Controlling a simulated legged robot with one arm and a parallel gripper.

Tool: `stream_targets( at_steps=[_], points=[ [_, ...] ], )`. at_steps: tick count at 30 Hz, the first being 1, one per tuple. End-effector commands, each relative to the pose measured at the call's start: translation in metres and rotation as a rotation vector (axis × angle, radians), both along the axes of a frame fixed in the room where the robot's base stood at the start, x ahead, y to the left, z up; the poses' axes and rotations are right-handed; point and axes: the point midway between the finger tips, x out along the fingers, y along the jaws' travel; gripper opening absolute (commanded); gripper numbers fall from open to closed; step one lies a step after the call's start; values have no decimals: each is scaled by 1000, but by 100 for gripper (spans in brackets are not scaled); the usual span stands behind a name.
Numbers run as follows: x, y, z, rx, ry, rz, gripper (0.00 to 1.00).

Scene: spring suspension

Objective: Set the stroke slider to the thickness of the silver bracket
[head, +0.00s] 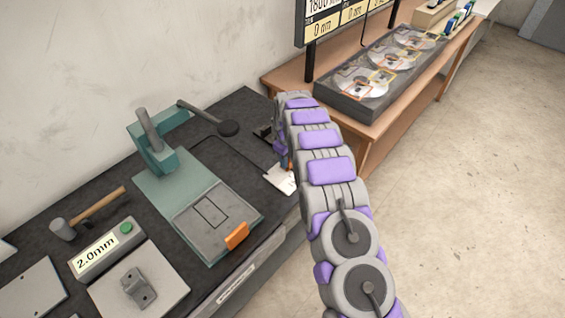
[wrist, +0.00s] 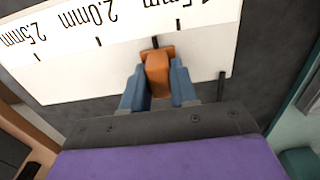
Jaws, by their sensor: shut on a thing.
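The silver bracket (head: 137,287) rests on a light plate at the lower left in the head view. The display (head: 97,253) behind it reads 2.0mm. In the wrist view, the orange stroke slider (wrist: 158,72) stands between the blue fingers of my gripper (wrist: 158,88), which is shut on it. Its dark pointer lies between the 2.0mm tick and the tick to the right, closer to the right one. The white scale (wrist: 75,75) appears upside down, with 2.5mm at left and a partly cut-off label at right. My arm hides most of the slider in the head view.
A green press (head: 180,180) with an orange tab stands on the black mat, left of my arm. A hammer (head: 90,212) lies behind the display. A wooden table (head: 375,150) with a tray of discs (head: 345,100) stands at the back. The floor at right is clear.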

Motion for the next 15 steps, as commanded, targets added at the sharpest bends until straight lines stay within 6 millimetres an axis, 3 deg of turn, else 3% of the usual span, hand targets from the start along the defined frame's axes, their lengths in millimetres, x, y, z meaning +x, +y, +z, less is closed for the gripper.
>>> stream_targets(
  at_steps=[15],
  points=[
    [42,-29,1,0,-5,1,0]
  ],
)
